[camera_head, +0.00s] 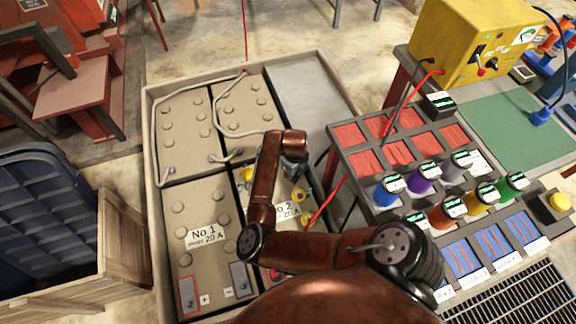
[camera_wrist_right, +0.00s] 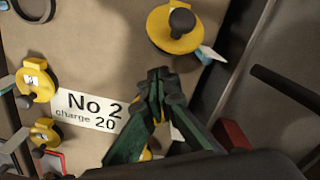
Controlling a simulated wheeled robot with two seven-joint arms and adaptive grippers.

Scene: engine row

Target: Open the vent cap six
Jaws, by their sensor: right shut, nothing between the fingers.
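Battery No 2 (camera_head: 286,211) has a "No 2 charge 20" label (camera_wrist_right: 92,110) and yellow vent caps with dark knobs. In the right wrist view, one large yellow cap (camera_wrist_right: 180,32) lies just beyond my right gripper (camera_wrist_right: 160,76). Two more yellow caps, an upper one (camera_wrist_right: 36,84) and a lower one (camera_wrist_right: 46,131), are at the left. Another bit of yellow is mostly hidden behind my fingers. My right gripper is shut and empty, over the battery; it also shows in the head view (camera_head: 294,172). I cannot tell which cap is number six. My left gripper is not in view.
Battery No 1 (camera_head: 203,236) stands left of No 2 in the same crate (camera_head: 150,130). A bench of red and blue panels with coloured jars stands at the right, below a yellow instrument box (camera_head: 465,45). A red cable (camera_head: 328,205) runs down close to my gripper.

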